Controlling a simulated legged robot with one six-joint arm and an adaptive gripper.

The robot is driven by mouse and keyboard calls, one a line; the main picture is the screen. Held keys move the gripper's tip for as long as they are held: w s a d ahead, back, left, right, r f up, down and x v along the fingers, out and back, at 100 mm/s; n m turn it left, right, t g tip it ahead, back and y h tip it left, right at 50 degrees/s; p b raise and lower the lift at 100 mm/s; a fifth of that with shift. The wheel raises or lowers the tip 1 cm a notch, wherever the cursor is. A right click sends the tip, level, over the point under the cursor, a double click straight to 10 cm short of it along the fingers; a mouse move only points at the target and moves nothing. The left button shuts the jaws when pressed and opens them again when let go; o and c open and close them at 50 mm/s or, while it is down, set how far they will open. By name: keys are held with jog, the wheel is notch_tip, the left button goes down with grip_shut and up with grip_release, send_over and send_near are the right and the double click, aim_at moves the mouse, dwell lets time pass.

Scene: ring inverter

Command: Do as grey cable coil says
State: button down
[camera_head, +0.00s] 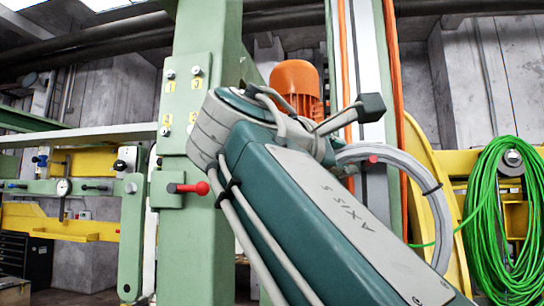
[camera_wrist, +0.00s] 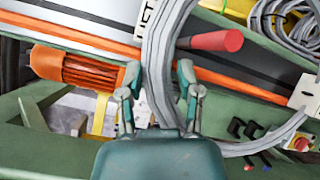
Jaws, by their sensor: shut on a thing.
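The grey cable coil (camera_wrist: 158,45) runs between the two fingers of my gripper (camera_wrist: 159,80) in the wrist view. My gripper is shut on it. The coil's loop curves on to the lower right. A red-tipped peg (camera_wrist: 215,40) sticks out just right of the held strands; I cannot tell whether the coil touches it. A white label with dark letters (camera_wrist: 147,14) is partly hidden behind the coil. In the head view the grey coil (camera_head: 437,205) hangs as an arc beside the red peg end (camera_head: 373,159).
An orange ribbed motor (camera_head: 296,82) sits behind my arm. A red-knobbed lever (camera_head: 201,188) projects from the green column (camera_head: 200,250). A green cable coil (camera_head: 512,225) hangs at right. Another grey cable bundle (camera_wrist: 288,20) lies at the wrist view's upper right.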

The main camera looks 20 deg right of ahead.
jog(key=shift+r, duration=0.1)
jog(key=shift+c, duration=1)
grip_release()
jog(key=shift+s, duration=0.1)
jog(key=shift+a, duration=0.15)
jog(key=v, duration=1.2)
jog(key=shift+f, duration=0.2)
